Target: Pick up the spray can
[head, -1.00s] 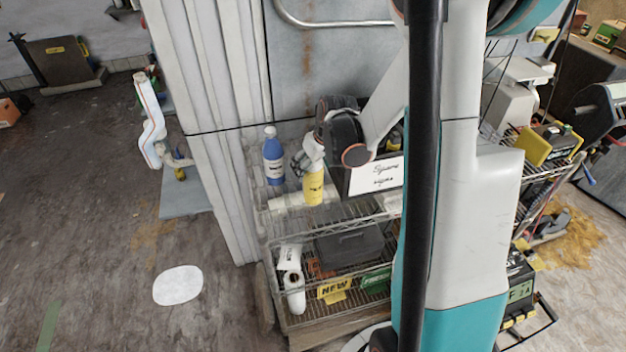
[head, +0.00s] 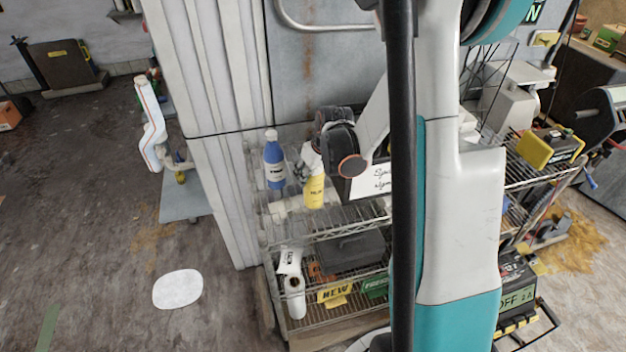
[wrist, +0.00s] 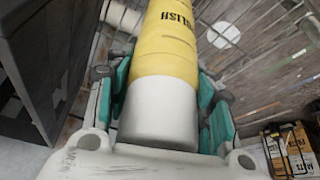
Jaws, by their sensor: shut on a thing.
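The spray can is yellow with a white top part and stands on the top wire shelf in the head view (head: 314,191). In the wrist view the can (wrist: 166,48) shows a yellow body lettered "…LISH" and a smooth white end toward my gripper. My gripper (head: 311,163) reaches it from above and to the right in the head view. Its teal pads lie along both sides of the can in the wrist view, shut on it. The can's upper part is partly hidden by the gripper in the head view, and its base looks at or near the shelf.
A blue bottle with a white cap (head: 274,163) stands just left of the can. A white-signed dark box (head: 371,182) is close on the right. A white roll (head: 284,205) lies on the shelf beside the can. A ribbed wall (head: 215,130) borders the shelf's left.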

